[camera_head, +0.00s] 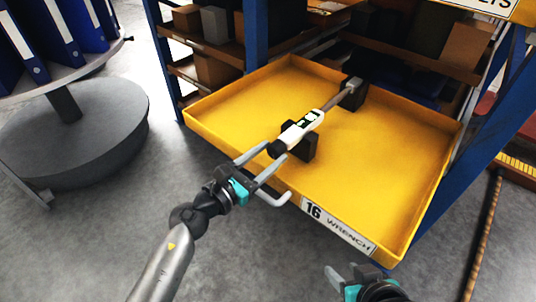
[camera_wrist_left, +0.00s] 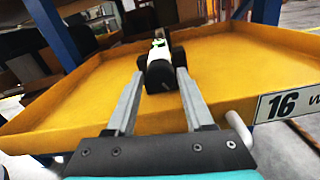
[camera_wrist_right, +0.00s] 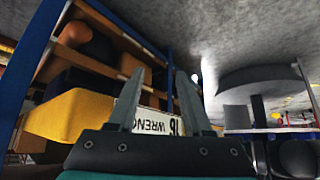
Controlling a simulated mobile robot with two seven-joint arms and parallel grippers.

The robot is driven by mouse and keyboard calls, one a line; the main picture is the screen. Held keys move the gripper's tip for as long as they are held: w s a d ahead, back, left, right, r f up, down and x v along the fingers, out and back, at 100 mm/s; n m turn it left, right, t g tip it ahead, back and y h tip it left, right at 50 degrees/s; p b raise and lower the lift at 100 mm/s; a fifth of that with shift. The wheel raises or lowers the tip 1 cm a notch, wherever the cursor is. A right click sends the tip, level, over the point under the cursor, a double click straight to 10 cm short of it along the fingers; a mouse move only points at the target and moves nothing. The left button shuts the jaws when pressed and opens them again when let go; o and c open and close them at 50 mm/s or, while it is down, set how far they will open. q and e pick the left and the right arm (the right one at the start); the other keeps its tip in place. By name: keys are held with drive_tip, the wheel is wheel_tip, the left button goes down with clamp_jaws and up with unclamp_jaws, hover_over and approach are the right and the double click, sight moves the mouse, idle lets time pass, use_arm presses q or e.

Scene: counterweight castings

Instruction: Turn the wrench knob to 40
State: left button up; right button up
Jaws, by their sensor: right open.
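The wrench (camera_head: 302,127) lies on black supports in the yellow drawer (camera_head: 395,165). It has a white body with a small dark display, a grey shaft and a black knob (camera_head: 276,149) at its near end. The display reading is too small to tell. My left gripper (camera_head: 277,154) is open, its two fingertips on either side of the knob end. In the left wrist view the knob (camera_wrist_left: 158,77) sits centred between the open fingertips, with no clear contact. My right gripper (camera_head: 350,275) is open and empty, below and in front of the drawer.
The drawer front has a label (camera_head: 338,228) reading 16 WRENCH and a light grey handle (camera_head: 272,198) just below my left gripper. Blue rack posts (camera_head: 460,165) flank the drawer. A round stand with blue binders (camera_head: 60,40) is at left. The floor in front is clear.

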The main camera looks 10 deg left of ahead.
use_arm(q)
clamp_jaws()
use_arm(e)
drive_tip(key=shift+d, duration=0.15)
drive_tip(key=shift+r, duration=0.1)
use_arm(q)
drive_tip(key=shift+n, duration=0.3)
drive_tip(key=shift+p, duration=0.35)
drive_tip(key=shift+n+p, duration=0.5)
drive_tip(key=shift+n, duration=0.7)
drive_tip(key=shift+a+n, duration=0.1)
drive_tip(key=shift+n, duration=0.3)
drive_tip(key=shift+n+p, duration=0.8)
drive_tip(key=shift+n, duration=0.8)
use_arm(e)
drive_tip(key=shift+s+d+f+g+h, duration=0.7)
drive_tip(key=shift+s+d+f+g, duration=0.6)
drive_tip(key=shift+d+f+g, duration=0.25)
drive_tip(key=shift+a, duration=0.1)
